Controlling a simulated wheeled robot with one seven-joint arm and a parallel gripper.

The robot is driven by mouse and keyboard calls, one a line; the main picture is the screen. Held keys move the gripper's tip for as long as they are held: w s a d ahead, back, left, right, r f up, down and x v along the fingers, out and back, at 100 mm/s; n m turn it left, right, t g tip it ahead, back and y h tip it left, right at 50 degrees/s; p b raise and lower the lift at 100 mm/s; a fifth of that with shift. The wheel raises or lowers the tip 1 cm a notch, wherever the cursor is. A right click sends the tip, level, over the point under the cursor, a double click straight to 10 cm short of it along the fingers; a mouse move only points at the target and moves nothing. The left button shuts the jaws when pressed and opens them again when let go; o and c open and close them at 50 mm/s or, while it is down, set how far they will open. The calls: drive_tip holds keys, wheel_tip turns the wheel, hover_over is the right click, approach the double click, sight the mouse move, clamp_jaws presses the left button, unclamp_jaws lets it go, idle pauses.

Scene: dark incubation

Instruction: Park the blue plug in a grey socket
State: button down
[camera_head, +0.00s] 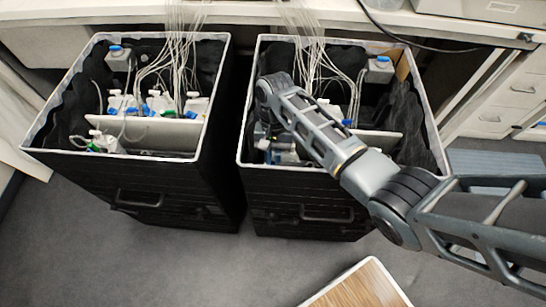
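My arm reaches from the right over the right black bin (241,120), and its wrist bends down inside the left wall. My gripper (268,138) is small and dark there, partly hidden by the arm. I cannot tell whether its fingers are open or hold anything. Several small blue parts show. One blue cap (382,59) sits on a grey block in the right bin's back right corner. Another blue cap (115,47) sits on a grey block in the left bin. I cannot tell which blue part is the plug, and no grey socket is clearly recognisable.
The left black bin (215,120) holds white bottles (195,103) with coloured caps. Bundles of thin tubes (180,40) hang into both bins. Pale divider panels cross both. A wood-topped surface (355,288) stands in front. White drawers (505,105) are at right; grey floor is clear at front left.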

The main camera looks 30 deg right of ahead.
drive_tip(key=shift+r+p, duration=0.9)
drive_tip(key=shift+p, duration=0.05)
drive_tip(key=shift+r, duration=0.15)
